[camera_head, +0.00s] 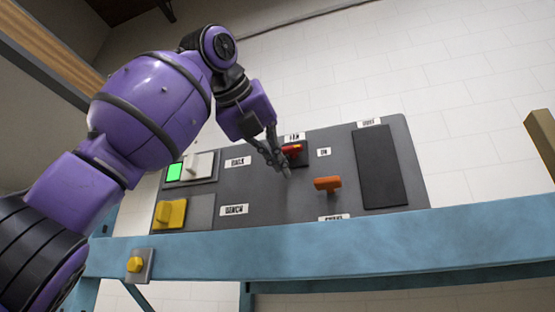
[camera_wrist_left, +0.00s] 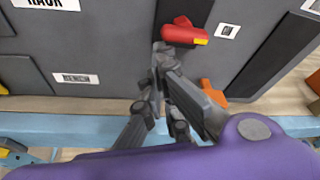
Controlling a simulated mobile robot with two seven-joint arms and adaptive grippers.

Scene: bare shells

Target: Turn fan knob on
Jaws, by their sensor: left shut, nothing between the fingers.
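The fan knob (camera_head: 293,149) is red with a yellow-orange end and sits under the FAN label (camera_head: 294,137) on a grey control panel (camera_head: 300,196). In the left wrist view the red knob (camera_wrist_left: 184,32) is just beyond my fingertips, its yellow end to the right. My left gripper (camera_head: 284,168) is shut and empty, with its fingertips at the left and lower side of the knob. It also shows in the left wrist view (camera_wrist_left: 160,60). I cannot tell whether it touches the knob. My right gripper is not in view.
An orange knob (camera_head: 327,184) sits below right of the fan knob. A dark plate (camera_head: 381,168) is at the panel's right. A white switch with a green light (camera_head: 174,172) and a yellow switch (camera_head: 170,214) are at the left. A blue beam (camera_head: 330,248) runs in front below.

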